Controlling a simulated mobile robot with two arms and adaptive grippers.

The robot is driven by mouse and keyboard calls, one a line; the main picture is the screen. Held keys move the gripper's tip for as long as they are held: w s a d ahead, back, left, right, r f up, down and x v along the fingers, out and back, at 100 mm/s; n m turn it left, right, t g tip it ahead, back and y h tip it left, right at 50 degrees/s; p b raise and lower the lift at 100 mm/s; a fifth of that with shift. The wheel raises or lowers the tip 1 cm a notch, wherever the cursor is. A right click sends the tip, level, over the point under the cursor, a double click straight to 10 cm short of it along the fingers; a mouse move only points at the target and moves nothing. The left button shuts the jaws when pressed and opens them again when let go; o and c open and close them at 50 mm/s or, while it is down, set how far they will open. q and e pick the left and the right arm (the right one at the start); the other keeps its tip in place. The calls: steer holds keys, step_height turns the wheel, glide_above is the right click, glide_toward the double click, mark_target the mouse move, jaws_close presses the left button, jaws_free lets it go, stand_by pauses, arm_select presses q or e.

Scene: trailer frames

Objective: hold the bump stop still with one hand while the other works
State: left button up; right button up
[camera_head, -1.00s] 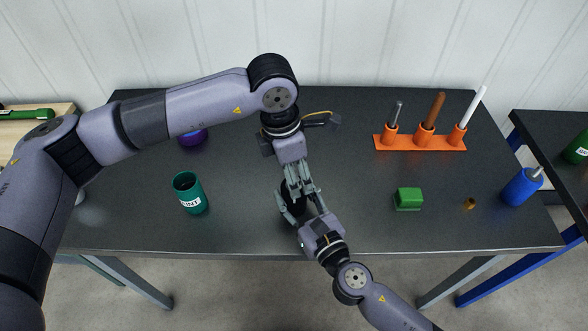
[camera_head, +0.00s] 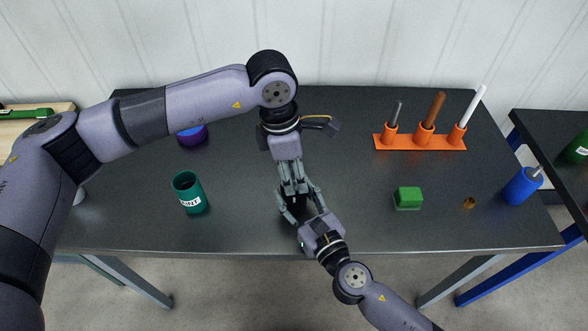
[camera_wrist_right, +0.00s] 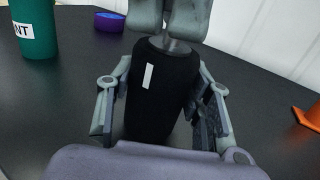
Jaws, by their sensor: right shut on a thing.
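A black cylinder with a white mark, seemingly the bump stop (camera_wrist_right: 158,98), stands upright between the fingers of my right gripper (camera_wrist_right: 163,108) in the right wrist view. In the head view my right gripper (camera_head: 302,206) closes around it from the front right, and the cylinder (camera_head: 292,207) is mostly hidden by fingers. My left gripper (camera_head: 293,191) points down from above, its fingers close together over the cylinder's top. In the right wrist view its fingertips (camera_wrist_right: 173,32) meet a grey metal piece at that top; whether they grip it is unclear.
A teal cup (camera_head: 190,196) stands left of the grippers, with a purple round thing (camera_head: 192,136) behind it. At right are an orange rack (camera_head: 420,143) with upright rods, a green block (camera_head: 408,198), a small brown piece (camera_head: 469,203) and a blue container (camera_head: 520,188).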

arm_select(q)
steer(key=o, duration=0.4)
steer(key=shift+c, duration=0.2)
step_height(320, 180, up, 12)
steer(key=a, duration=0.1)
steer(key=shift+a, duration=0.4)
steer(key=shift+s, duration=0.1)
arm_select(e)
steer(key=o, duration=1.3)
arm_select(q)
steer(key=shift+f, duration=0.1)
arm_select(e)
steer(key=shift+o, duration=0.2)
